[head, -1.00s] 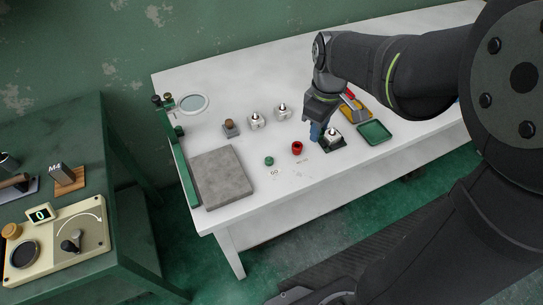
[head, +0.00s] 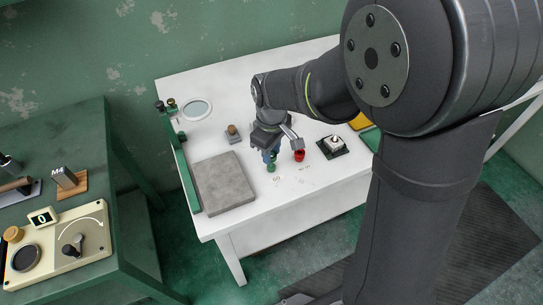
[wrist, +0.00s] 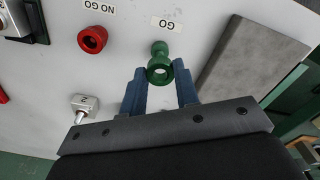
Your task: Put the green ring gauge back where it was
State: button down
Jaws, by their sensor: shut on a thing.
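The green ring gauge (head: 271,169) is at the front of the white table, beside the GO label (head: 277,180). In the wrist view the green ring gauge (wrist: 160,71) sits between my fingertips, its round opening facing the camera. My gripper (head: 270,156) points down, with its blue fingers on either side of the gauge; it also shows in the wrist view (wrist: 160,80). It is shut on the gauge. I cannot tell whether the gauge touches the table. The red ring gauge (head: 299,156) stands to the right; it also shows in the wrist view (wrist: 92,39) by the NO GO label (wrist: 98,7).
A grey slab (head: 224,183) lies left of the gripper. A small block with a brown knob (head: 232,132) is behind it. A dark pad with a pale block (head: 335,145) is to the right. My arm hides part of the table's back and right.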

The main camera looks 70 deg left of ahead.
aim_at(271, 165)
jog(key=shift+f, duration=1.35)
jog(key=shift+f, duration=0.1)
jog(key=shift+f, duration=0.4)
jog(key=c, duration=1.1)
grip_release()
notch_tip(271, 165, up, 13)
